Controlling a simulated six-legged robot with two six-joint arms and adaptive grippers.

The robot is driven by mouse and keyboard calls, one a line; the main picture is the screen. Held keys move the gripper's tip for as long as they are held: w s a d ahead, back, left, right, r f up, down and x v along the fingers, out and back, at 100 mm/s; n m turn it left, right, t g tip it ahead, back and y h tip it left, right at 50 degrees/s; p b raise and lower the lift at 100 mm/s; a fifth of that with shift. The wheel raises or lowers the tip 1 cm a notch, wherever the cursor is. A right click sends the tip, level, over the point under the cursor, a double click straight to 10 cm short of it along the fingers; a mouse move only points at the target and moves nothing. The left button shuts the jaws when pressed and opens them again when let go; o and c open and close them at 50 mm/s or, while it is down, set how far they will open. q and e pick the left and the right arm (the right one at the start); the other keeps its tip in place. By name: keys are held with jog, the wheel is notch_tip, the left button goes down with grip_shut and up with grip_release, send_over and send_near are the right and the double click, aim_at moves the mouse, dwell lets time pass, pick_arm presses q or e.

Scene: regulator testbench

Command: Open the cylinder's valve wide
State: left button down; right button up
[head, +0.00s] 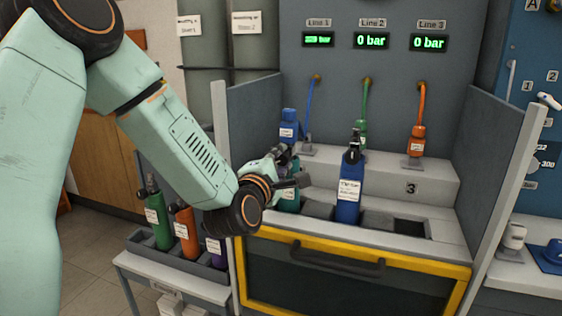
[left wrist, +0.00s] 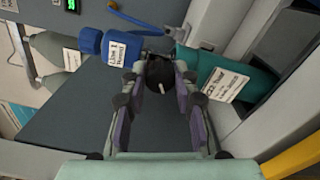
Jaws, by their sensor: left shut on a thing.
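A teal cylinder (head: 289,199) with a white label stands in the left slot of the bench, partly hidden behind my left gripper (head: 292,170). In the left wrist view, the same cylinder (left wrist: 228,76) appears on the right, with a black valve knob (left wrist: 158,70) at its top end. The fingers of my left gripper (left wrist: 160,80) are on both sides of this knob and shut on it. A blue regulator (left wrist: 91,41) labelled Line 1 is beside the knob and appears joined to the valve. My right gripper is not in view.
A blue cylinder (head: 349,196) with a black valve stands in the middle slot; the right slot (head: 412,228) is empty. Grey side panels (head: 498,170) flank the bench. A rack (head: 140,243) with several cylinders stands at left. The Line 1 display (head: 318,39) is lit, its number blurred; Lines 2 and 3 read 0 bar.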

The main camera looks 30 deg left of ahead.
pick_arm(q)
jog(key=c, duration=1)
grip_release()
jog(key=v, duration=0.7)
jog(key=shift+s, duration=0.3)
